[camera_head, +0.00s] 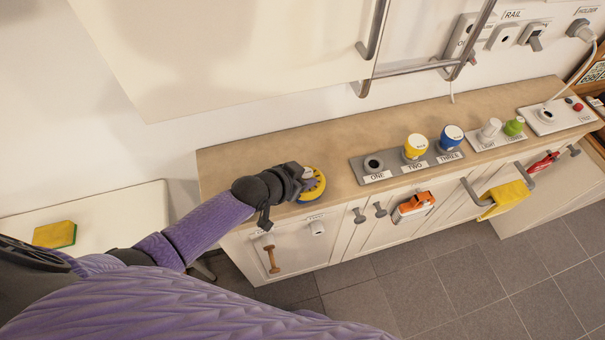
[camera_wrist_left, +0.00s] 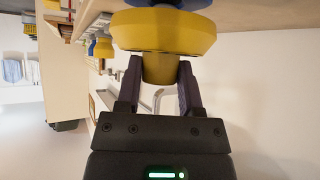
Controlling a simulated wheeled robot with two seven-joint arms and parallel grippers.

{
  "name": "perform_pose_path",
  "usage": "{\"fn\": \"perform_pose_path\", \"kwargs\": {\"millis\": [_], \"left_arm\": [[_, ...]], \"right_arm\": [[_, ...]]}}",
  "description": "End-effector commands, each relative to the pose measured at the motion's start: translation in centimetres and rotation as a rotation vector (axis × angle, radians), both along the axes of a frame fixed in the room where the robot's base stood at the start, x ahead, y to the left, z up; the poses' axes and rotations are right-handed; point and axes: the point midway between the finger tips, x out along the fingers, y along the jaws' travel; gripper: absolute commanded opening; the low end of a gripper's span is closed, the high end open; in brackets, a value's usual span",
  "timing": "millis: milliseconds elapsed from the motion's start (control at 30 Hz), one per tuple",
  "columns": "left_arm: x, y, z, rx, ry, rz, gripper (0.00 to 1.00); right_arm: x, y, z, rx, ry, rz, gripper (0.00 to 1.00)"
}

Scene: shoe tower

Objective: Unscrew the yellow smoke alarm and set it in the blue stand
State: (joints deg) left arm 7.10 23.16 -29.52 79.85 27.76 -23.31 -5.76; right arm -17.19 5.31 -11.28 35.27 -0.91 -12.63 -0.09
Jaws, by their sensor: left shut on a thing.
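The yellow smoke alarm (camera_head: 314,188) is at the left end of the wooden counter, near its front edge. My left gripper (camera_head: 306,177) is shut on it. In the left wrist view, the fingers of my left gripper (camera_wrist_left: 159,88) clasp the alarm's narrow yellow neck, and its wider yellow disc (camera_wrist_left: 163,33) lies beyond them. A blue piece, apparently the blue stand (camera_wrist_left: 165,3), shows past the disc at the top edge, on the counter side. I cannot tell whether the alarm is fully seated in it. My right gripper is out of view.
A grey panel (camera_head: 398,171) labelled ONE, TWO, THREE holds a yellow-topped and a blue-topped piece; ONE has none. White and green bulbs (camera_head: 514,127) stand farther right. A wall cabinet (camera_head: 230,50) overhangs the counter's left part. Bare counter lies between alarm and panel.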

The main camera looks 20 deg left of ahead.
Motion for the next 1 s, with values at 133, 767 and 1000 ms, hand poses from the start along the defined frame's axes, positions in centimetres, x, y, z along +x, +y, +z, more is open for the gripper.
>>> {"fn": "perform_pose_path", "kwargs": {"millis": [133,767,1000], "left_arm": [[0.0,0.0,-0.5,0.000,-0.001,0.000,0.00],[0.0,0.0,-1.7,0.000,-0.001,0.000,0.62],[0.0,0.0,-1.7,0.000,-0.001,0.000,0.89]], "right_arm": [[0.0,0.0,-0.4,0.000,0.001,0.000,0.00],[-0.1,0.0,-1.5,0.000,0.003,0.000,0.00],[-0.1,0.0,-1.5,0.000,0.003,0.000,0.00]]}}
